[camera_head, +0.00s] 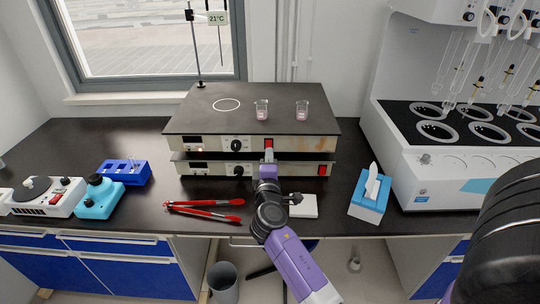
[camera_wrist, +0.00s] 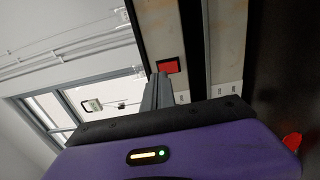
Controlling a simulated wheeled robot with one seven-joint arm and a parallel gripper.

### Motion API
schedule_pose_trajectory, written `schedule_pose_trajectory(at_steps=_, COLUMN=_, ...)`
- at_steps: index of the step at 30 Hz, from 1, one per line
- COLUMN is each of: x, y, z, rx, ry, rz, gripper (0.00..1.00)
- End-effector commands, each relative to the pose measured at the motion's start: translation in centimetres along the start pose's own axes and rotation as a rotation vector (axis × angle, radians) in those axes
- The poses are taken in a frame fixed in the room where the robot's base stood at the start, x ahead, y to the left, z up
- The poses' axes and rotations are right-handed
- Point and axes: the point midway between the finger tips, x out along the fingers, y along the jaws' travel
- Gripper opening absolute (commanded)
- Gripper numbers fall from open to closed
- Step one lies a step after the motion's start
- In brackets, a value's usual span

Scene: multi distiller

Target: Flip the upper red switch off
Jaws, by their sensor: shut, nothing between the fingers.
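The upper red switch (camera_head: 268,143) is on the front panel of the upper hot plate (camera_head: 190,143). It also shows in the wrist view (camera_wrist: 167,67) as a red rectangle in a dark frame. My gripper (camera_head: 268,155) is in front of the panel, just below this switch in the head view. In the wrist view its fingers (camera_wrist: 158,80) are together and empty, with their tips close to the switch. I cannot tell whether they touch it. The switch's on or off position is too small to tell. A lower red switch (camera_head: 322,170) is on the lower hot plate (camera_head: 210,169).
Red tongs (camera_head: 205,212), a white pad (camera_head: 304,206) and a blue tissue box (camera_head: 368,205) lie on the black bench. A large multi-position apparatus (camera_head: 440,185) stands at the right.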

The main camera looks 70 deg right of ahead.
Motion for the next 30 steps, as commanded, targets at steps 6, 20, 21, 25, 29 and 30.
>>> schedule_pose_trajectory(at_steps=6, x=-2.9, y=-0.1, z=-0.1, rx=-0.001, ry=0.004, rz=-0.001, gripper=0.00)
schedule_pose_trajectory(at_steps=20, x=-9.1, y=0.4, z=-0.2, rx=0.000, ry=0.005, rz=-0.001, gripper=0.00)
schedule_pose_trajectory(at_steps=21, x=-9.3, y=0.4, z=-0.2, rx=-0.001, ry=0.004, rz=-0.002, gripper=0.00)
schedule_pose_trajectory(at_steps=25, x=-9.6, y=0.5, z=-0.1, rx=-0.001, ry=0.003, rz=-0.002, gripper=0.00)
schedule_pose_trajectory(at_steps=29, x=-9.6, y=0.5, z=-0.1, rx=-0.001, ry=0.003, rz=-0.002, gripper=0.00)
schedule_pose_trajectory(at_steps=30, x=-9.5, y=0.5, z=-0.1, rx=-0.001, ry=0.003, rz=-0.002, gripper=0.00)
